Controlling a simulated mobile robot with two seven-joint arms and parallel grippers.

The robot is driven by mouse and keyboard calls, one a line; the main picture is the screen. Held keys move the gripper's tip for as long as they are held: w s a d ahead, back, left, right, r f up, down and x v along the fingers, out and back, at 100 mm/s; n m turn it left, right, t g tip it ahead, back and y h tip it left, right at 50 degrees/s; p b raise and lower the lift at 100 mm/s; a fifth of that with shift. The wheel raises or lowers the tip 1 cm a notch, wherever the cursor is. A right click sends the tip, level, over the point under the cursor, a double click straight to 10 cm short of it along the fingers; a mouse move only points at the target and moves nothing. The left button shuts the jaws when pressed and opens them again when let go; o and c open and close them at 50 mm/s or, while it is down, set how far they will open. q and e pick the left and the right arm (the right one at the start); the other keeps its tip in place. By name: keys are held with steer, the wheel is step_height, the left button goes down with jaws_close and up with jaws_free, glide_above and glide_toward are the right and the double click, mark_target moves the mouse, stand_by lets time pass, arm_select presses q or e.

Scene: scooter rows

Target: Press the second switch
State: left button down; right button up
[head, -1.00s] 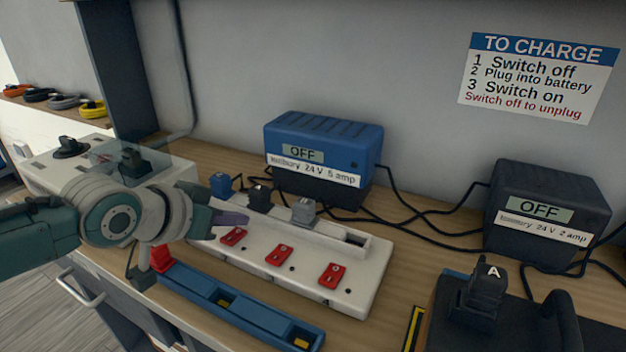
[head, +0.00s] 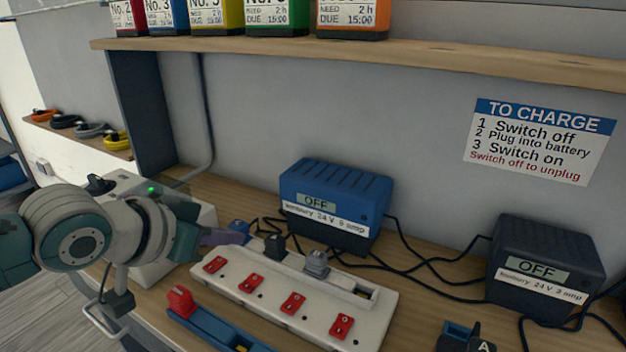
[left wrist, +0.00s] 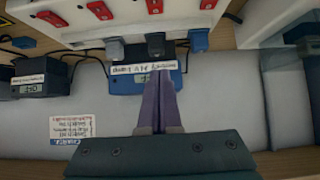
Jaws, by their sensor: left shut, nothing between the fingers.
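A white power strip (head: 318,325) lies on the bench with several red switches in a row. The second switch from the left (head: 250,283) is uncovered; it also shows at the top of the left wrist view (left wrist: 154,5). The first switch (head: 215,264) is uncovered too. I cannot tell which way the switches are set. My left gripper (head: 238,236) is shut and empty, its purple fingers by the blue plug (head: 240,226), apart from the second switch. In the left wrist view the shut fingers (left wrist: 160,76) point toward the black plug (left wrist: 156,44). My right gripper is not in view.
A blue charger (head: 335,205) and a black charger (head: 545,265) stand behind, both reading OFF, with loose black cables. A grey plug (head: 316,263) sits on the strip. A blue rail (head: 215,331) with a red block (head: 180,302) lies in front. A shelf (head: 350,57) runs above.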

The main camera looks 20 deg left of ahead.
arm_select(q)
steer(key=shift+r+v, duration=0.2)
steer(key=shift+v, duration=1.25)
steer(key=shift+w, duration=0.25)
steer(key=s+d+r+g+p, duration=0.2)
steer(key=s+d, duration=0.1)
steer(key=s, duration=0.4)
steer(key=s+d+r+m+g+p, duration=0.1)
steer(key=s+d+r+g+p, duration=0.25)
steer(key=s, duration=0.45)
steer(key=s+d+r+g+p, duration=0.2)
steer(key=s+d, duration=0.2)
steer(key=s, duration=0.3)
step_height(320, 180, up, 37)
steer(key=p, duration=3.7)
steer(key=shift+w+a+t+y, duration=0.2)
steer(key=shift+t+y, duration=0.1)
steer(key=shift+t, duration=0.05)
